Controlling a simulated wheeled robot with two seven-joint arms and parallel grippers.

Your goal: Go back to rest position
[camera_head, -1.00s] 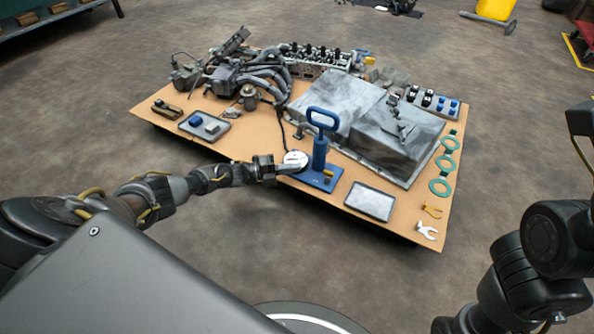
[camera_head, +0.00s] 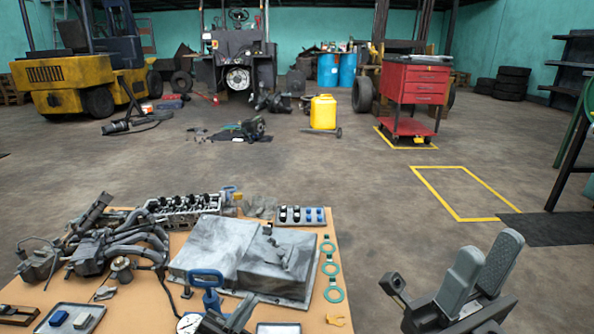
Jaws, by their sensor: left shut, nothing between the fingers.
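My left gripper (camera_head: 236,315) is at the bottom edge, over the front of the wooden table (camera_head: 318,312). It is shut and empty, beside the blue hand-pump tool (camera_head: 208,280) and a round white gauge (camera_head: 190,323). Most of its arm is below the picture. My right gripper (camera_head: 482,268) is at the lower right, off the table's right side, pointing up.
The table holds an engine with hoses (camera_head: 120,245), a grey metal cover (camera_head: 245,255), green rings (camera_head: 329,268) and a small tray (camera_head: 72,318). Beyond are a yellow canister (camera_head: 323,112), a red tool cart (camera_head: 412,85) and a yellow forklift (camera_head: 75,80). Floor right of the table is open.

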